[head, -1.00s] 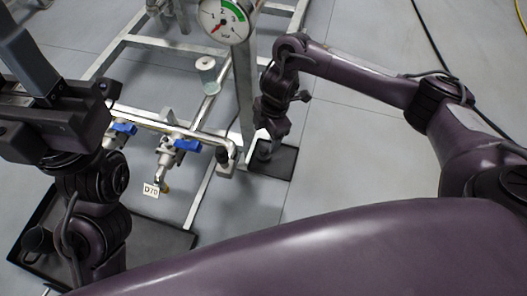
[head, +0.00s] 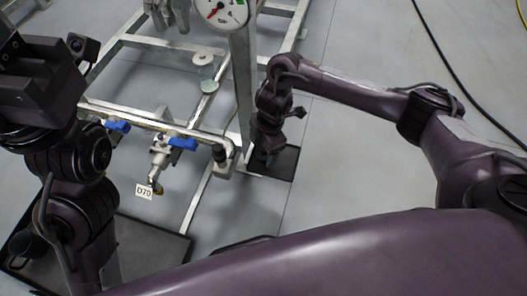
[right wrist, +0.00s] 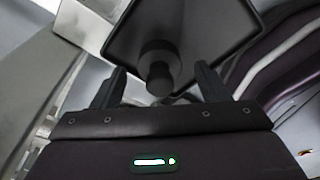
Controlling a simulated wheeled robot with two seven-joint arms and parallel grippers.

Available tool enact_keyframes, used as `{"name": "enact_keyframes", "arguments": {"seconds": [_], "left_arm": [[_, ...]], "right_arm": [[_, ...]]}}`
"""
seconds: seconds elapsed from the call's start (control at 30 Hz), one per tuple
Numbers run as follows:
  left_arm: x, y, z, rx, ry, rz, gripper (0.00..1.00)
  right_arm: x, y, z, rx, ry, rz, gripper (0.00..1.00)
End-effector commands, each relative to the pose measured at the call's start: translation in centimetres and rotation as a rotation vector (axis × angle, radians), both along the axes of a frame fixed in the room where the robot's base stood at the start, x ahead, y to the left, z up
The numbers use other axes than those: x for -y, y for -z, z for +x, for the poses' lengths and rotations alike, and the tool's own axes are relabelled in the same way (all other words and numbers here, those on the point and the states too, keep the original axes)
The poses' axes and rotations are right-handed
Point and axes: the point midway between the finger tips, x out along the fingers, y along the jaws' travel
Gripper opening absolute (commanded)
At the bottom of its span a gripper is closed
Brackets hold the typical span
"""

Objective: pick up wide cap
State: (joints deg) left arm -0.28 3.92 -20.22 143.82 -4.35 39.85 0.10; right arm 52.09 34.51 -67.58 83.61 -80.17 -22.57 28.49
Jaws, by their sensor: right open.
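In the right wrist view, a dark cap with a wide round body and a narrower round end (right wrist: 160,62) stands on a small black tray (right wrist: 222,38). My right gripper (right wrist: 160,82) is open, with one finger on each side of the cap's narrower end; I cannot tell whether they touch it. In the head view my right gripper (head: 262,152) points down over the small black tray (head: 282,168), and the cap is hidden or too dark to make out. My left gripper (head: 35,85) is at the left edge, partly cut off; its jaws are not clear.
A metal pipe frame (head: 150,125) with blue-handled valves (head: 183,144) and a pressure gauge (head: 222,8) stands left of my right gripper. A glass cylinder (head: 205,72) stands behind. A larger black tray (head: 160,255) lies at lower left.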

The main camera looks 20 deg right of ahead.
Motion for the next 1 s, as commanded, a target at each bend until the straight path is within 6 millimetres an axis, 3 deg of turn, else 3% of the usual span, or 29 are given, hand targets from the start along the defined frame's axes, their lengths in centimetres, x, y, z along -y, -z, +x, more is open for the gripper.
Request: {"name": "enact_keyframes", "arguments": {"seconds": [0.07, 0.37, 0.67, 1.0], "left_arm": [[0.0, 0.0, 0.0, 0.0, 0.0, 0.0, 0.36], [0.0, 0.0, 0.0, 0.0, 0.0, 0.0, 0.36], [0.0, -0.4, -0.1, 0.003, 0.0, 0.0, 0.36], [-0.7, 0.6, 1.0, -0.102, 0.001, -0.01, 0.36]], "right_arm": [[0.0, 0.0, 0.0, 0.0, 0.0, 0.0, 0.61], [0.0, 0.0, 0.0, 0.0, 0.0, 0.0, 0.21], [0.0, -0.6, 0.0, 0.001, 0.0, 0.0, 0.21], [0.0, -6.6, 0.1, 0.003, -0.001, 0.0, 0.21]]}}
